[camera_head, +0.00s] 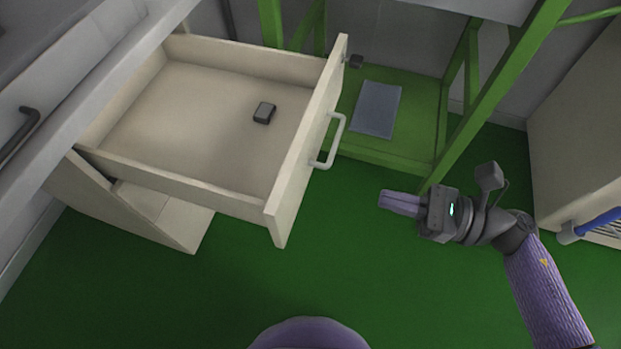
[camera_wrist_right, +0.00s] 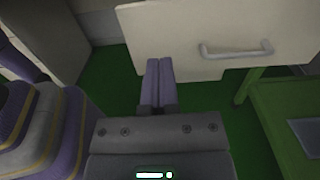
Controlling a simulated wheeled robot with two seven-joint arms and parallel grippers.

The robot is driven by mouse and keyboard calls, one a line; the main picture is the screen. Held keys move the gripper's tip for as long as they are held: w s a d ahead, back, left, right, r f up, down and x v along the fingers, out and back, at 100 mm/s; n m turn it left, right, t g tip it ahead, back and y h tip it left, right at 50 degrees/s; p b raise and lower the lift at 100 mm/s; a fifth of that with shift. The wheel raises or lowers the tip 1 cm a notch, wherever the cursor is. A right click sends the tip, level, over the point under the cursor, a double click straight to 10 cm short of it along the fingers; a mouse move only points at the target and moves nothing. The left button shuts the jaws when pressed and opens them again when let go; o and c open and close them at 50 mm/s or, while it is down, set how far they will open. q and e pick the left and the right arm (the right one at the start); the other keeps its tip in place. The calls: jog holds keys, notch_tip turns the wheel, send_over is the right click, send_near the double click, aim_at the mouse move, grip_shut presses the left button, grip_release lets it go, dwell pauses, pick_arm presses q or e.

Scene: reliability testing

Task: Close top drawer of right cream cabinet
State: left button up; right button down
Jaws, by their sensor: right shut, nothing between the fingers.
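The cream top drawer (camera_head: 200,105) is pulled far out of its cabinet in the head view, on the left. Its front panel (camera_head: 308,145) faces right and bears a pale bar handle (camera_head: 334,140). A small dark box (camera_head: 264,112) lies inside the drawer. My right gripper (camera_head: 384,199) is shut and empty, to the right of the front panel and apart from it, pointing left. In the right wrist view the shut fingers (camera_wrist_right: 160,68) show before the drawer front (camera_wrist_right: 190,40), with the handle (camera_wrist_right: 236,50) to their right. My left gripper is not in view.
A green frame (camera_head: 455,120) with a low shelf holding a grey-blue sheet (camera_head: 376,108) stands behind the drawer. Another cream cabinet (camera_head: 580,130) is at the far right. The green floor (camera_head: 370,260) between gripper and drawer front is clear.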

aim_at(293, 174)
jog(key=b+x, duration=0.2)
jog(key=x, duration=1)
jog(key=shift+a, duration=0.3)
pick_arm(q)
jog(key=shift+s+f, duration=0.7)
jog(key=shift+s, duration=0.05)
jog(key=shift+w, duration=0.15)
